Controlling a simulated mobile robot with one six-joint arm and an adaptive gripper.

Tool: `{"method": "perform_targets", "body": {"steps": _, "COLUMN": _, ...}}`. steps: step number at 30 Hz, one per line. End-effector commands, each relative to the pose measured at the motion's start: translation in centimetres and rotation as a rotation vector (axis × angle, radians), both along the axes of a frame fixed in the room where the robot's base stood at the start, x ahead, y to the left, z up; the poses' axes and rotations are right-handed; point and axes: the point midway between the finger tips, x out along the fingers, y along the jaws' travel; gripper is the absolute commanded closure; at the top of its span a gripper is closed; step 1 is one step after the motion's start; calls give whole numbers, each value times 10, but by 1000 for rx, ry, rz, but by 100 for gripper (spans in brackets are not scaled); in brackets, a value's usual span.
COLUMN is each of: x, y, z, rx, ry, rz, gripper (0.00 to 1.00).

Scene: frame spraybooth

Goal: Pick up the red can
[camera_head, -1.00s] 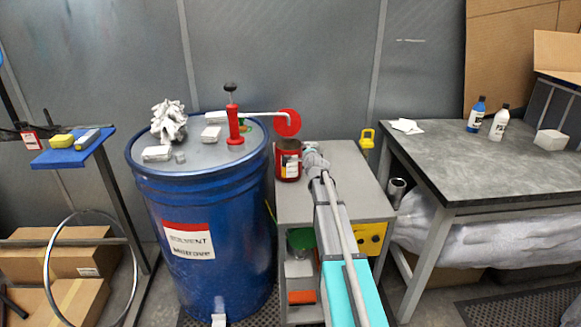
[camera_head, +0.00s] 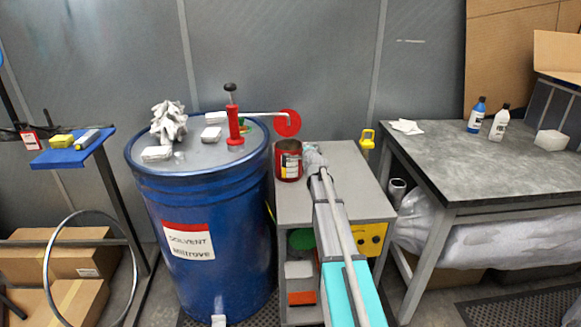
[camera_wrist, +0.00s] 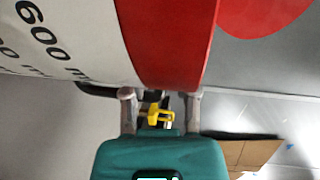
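The red can (camera_head: 288,158) stands upright on the grey cabinet top, with a dark open top and a white-and-black label. My gripper (camera_head: 311,157) is close against its right side in the head view and overlaps its edge. In the wrist view, the can's red wall (camera_wrist: 168,40) and a white "600 m" label fill the upper left, very near the camera. My gripper's fingers (camera_wrist: 160,100) are spread, with the background showing between them. The tips meet the can's lower outline, and I cannot tell whether they touch it.
A blue drum (camera_head: 205,200) with a red hand pump (camera_head: 235,125) stands left of the cabinet (camera_head: 350,180). The pump's spout and a red disc (camera_head: 287,123) reach above the can. A yellow object (camera_head: 367,139) sits behind right. A workbench (camera_head: 490,150) stands at right.

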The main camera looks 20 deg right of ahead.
Motion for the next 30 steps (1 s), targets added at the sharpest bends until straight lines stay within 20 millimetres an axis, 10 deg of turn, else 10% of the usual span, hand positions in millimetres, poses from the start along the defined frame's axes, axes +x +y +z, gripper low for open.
{"method": "perform_targets", "body": {"steps": 5, "x": 0, "y": 0, "z": 0, "rx": 0, "ry": 0, "rz": 0, "gripper": 100}}
{"method": "perform_targets", "body": {"steps": 30, "x": 0, "y": 0, "z": 11, "rx": 1, "ry": -2, "rz": 0, "gripper": 100}}
